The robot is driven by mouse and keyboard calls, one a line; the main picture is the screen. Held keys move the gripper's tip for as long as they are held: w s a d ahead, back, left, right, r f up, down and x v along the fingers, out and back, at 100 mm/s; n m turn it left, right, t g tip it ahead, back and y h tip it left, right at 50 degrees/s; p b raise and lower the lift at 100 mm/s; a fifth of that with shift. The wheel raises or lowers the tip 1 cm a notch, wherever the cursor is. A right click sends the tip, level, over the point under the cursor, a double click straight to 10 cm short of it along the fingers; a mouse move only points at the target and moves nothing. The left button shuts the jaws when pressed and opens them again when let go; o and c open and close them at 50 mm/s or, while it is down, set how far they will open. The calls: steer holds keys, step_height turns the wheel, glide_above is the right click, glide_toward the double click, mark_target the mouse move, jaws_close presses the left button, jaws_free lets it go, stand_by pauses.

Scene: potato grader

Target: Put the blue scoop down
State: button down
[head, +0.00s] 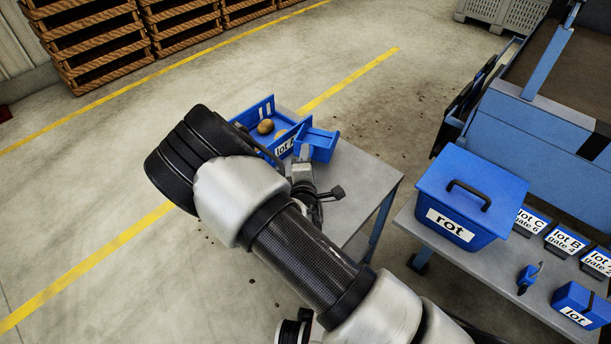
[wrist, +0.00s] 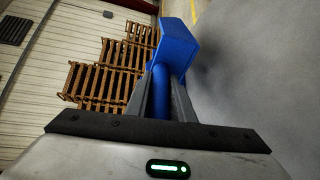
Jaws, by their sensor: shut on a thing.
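My gripper (head: 304,158) is shut on the handle of the blue scoop (head: 321,142), over the small grey table (head: 366,180). In the wrist view the scoop (wrist: 179,48) stands out beyond the fingers, with its handle between my gripper's two fingers (wrist: 161,85). In the head view the scoop overlaps the right end of a blue crate, and I cannot tell whether they touch or whether the scoop touches the table.
The blue crate (head: 239,118) labelled "lot" holds potatoes (head: 265,127); my arm hides part of it. The grey table's right part is bare. A second bench at right carries a lidded blue "rot" box (head: 490,192), labelled lot signs (head: 567,240) and a small blue tool (head: 527,277).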

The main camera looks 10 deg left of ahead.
steer(key=shift+f+b, duration=0.65)
steer(key=shift+f, duration=2.5)
steer(key=c, duration=1.5)
jaws_free()
steer(key=shift+c, duration=0.2)
steer(key=shift+s, duration=0.15)
steer(key=p+v, duration=0.2)
steer(key=v, duration=0.9)
steer(key=shift+s+d, duration=0.1)
steer(key=shift+s, duration=0.25)
